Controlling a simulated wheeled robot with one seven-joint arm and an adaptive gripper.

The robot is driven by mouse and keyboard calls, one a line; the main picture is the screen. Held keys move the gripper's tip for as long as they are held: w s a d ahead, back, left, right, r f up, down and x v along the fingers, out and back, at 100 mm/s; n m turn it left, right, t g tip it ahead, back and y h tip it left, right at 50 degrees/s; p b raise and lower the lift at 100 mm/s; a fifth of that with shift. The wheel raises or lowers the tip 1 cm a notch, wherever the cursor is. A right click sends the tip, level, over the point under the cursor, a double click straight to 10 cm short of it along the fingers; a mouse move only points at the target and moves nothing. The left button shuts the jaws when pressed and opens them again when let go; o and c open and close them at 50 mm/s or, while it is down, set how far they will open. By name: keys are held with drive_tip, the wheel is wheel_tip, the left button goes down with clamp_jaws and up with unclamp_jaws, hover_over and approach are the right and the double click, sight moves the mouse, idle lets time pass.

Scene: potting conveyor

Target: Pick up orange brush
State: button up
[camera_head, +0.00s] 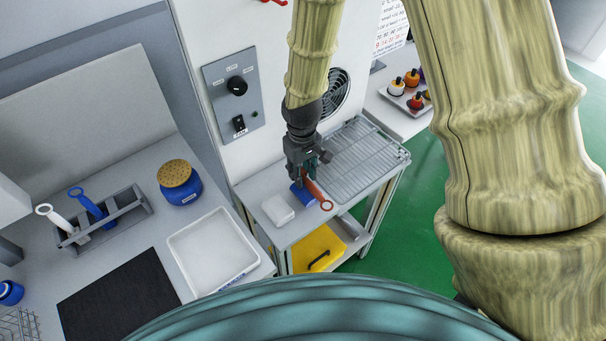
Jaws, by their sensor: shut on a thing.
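My gripper (308,174) points down over the small grey table (251,191) in the middle of the view. It is shut on the orange brush (318,193), whose handle with a ring end sticks out to the lower right. The gripper hides the brush's other end. A blue object (302,195) lies right beside the brush, below my gripper. I cannot tell whether the brush touches the blue object or the table.
A white block (278,210) lies left of the brush, and a wire rack (358,158) lies right. A yellow case (317,250) sits on the lower shelf. The left counter holds a white tray (213,253), a blue jar (181,188) and a grey holder (123,208).

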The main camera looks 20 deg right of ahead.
wheel_tip(320, 180, up, 2)
drive_tip(key=shift+r+b, duration=0.15)
drive_tip(key=shift+b, duration=0.4)
drive_tip(key=shift+s+a+r, duration=0.1)
drive_tip(key=shift+s+r, duration=0.1)
drive_tip(key=shift+r, duration=0.1)
drive_tip(key=s+a+r+b, duration=0.1)
drive_tip(key=s+a, duration=0.3)
drive_tip(key=s, duration=0.8)
drive_tip(key=shift+s+r+b, duration=0.3)
drive_tip(key=shift+s+b, duration=0.1)
drive_tip(key=shift+b, duration=0.15)
drive_tip(key=shift+a, duration=0.15)
drive_tip(key=s+p, duration=0.1)
drive_tip(key=p, duration=0.1)
drive_tip(key=s+p, duration=0.1)
drive_tip(key=p, duration=0.2)
drive_tip(key=shift+a, duration=0.3)
